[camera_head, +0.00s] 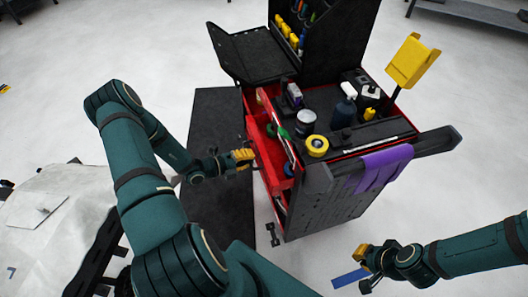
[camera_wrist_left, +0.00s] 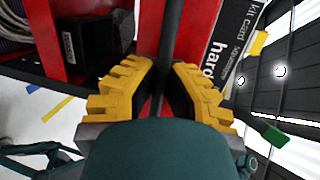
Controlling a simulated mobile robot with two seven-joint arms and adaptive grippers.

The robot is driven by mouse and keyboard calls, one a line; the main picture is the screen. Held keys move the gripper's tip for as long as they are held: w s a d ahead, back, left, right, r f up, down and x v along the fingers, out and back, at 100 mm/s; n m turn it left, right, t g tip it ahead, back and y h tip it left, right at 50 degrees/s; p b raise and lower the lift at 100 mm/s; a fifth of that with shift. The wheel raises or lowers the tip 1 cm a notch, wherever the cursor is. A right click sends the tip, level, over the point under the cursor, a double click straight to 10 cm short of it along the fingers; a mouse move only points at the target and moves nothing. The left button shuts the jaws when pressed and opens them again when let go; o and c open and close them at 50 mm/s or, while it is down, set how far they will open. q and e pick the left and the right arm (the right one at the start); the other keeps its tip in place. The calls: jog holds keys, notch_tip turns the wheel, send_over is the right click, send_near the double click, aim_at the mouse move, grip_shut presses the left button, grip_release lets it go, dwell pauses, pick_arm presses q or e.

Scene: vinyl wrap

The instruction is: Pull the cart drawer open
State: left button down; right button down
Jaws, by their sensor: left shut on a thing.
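The cart (camera_head: 330,190) is black and red and stands right of centre in the head view. A red drawer or compartment (camera_head: 264,150) shows on its left side, with a few small items inside. My left gripper (camera_head: 252,155) is at that side. In the left wrist view its yellow fingers (camera_wrist_left: 163,92) are closed around a thin dark upright bar (camera_wrist_left: 171,45), likely the drawer handle, in front of a red surface (camera_wrist_left: 151,25). My right gripper (camera_head: 364,268) is low at the right, away from the cart; its finger opening is too small to judge.
A dark mat (camera_head: 216,120) lies left of the cart. A white-covered surface (camera_head: 50,215) is at far left.

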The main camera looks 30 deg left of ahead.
pick_arm(q)
jog(key=s+a, duration=0.8)
jog(key=s, duration=0.2)
jog(key=shift+s+a, duration=0.3)
jog(key=shift+s, duration=0.1)
jog(key=c, duration=1)
grip_release()
jog(key=v, duration=1.2)
